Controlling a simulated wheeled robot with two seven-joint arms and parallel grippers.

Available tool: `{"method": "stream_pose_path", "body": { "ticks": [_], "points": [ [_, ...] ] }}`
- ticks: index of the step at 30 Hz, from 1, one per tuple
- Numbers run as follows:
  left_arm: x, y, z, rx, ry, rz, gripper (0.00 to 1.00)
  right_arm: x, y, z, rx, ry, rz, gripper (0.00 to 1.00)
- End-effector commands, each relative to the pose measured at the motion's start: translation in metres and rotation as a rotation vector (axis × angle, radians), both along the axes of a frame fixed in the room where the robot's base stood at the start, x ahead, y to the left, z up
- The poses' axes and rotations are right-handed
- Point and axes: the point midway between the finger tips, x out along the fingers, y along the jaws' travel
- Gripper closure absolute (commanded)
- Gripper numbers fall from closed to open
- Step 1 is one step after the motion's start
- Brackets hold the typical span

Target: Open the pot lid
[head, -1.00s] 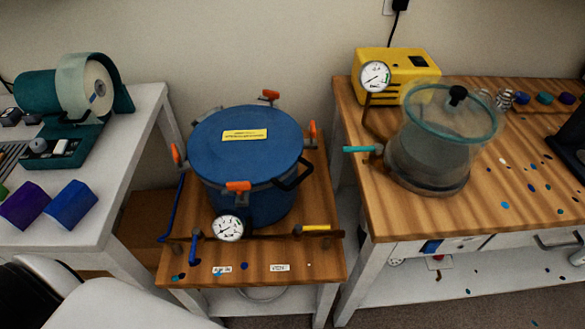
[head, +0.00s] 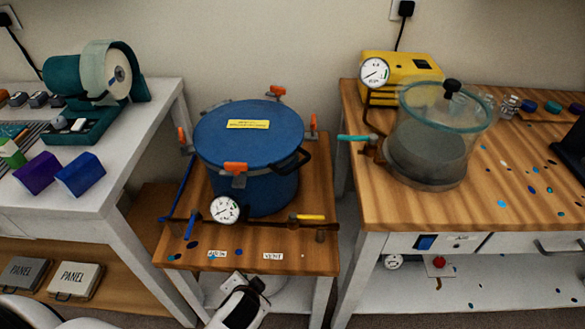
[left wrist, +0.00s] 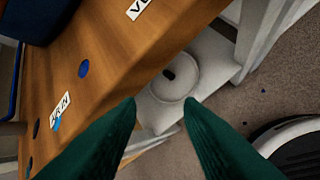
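The blue pot (head: 255,190) stands on a small wooden-topped table, with its blue lid (head: 230,140) seated on top. The lid bears a yellow label and a black handle (head: 292,164) at its right front. Orange-tipped clamps stand around the rim: front (head: 236,168), left (head: 182,136), right (head: 313,122) and back (head: 277,91). I cannot tell whether they are fastened. My left gripper (left wrist: 162,104) is open and empty, its green fingers apart beside the table's front edge, away from the lid. A white and black part of my arm shows low in the head view. My right gripper is out of view.
A gauge (head: 224,210) and a pipe with a yellow handle (head: 311,217) run along the pot's front. A glass chamber (head: 430,145) and a yellow pump (head: 412,70) stand on the right bench. A white table (head: 120,175) is at left.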

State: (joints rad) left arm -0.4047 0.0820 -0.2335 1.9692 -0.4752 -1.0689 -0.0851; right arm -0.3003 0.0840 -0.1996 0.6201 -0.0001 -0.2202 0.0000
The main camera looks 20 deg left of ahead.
Motion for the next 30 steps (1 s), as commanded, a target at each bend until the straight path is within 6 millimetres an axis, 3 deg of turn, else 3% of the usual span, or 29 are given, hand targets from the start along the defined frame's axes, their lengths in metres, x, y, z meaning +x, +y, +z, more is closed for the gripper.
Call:
{"method": "stream_pose_path", "body": {
  "ticks": [2,8,11,15,19,24,30],
  "points": [
    [0.003,0.004,0.024,0.017,-0.034,0.017,0.67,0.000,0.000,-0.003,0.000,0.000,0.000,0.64],
    [0.047,0.002,0.061,0.255,-0.195,-0.100,0.67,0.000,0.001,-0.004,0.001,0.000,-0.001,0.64],
    [0.072,-0.006,0.091,0.415,-0.300,-0.178,0.67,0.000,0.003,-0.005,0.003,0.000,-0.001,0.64],
    [0.105,-0.031,0.145,0.694,-0.466,-0.307,0.67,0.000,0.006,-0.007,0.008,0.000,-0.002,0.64],
    [0.122,-0.057,0.186,0.914,-0.578,-0.400,0.67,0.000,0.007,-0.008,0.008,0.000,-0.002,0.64],
    [0.130,-0.076,0.211,1.063,-0.642,-0.457,0.67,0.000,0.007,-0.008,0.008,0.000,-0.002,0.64],
    [0.146,-0.074,0.218,1.085,-0.651,-0.464,0.67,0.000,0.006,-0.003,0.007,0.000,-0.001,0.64]
  ]
}}
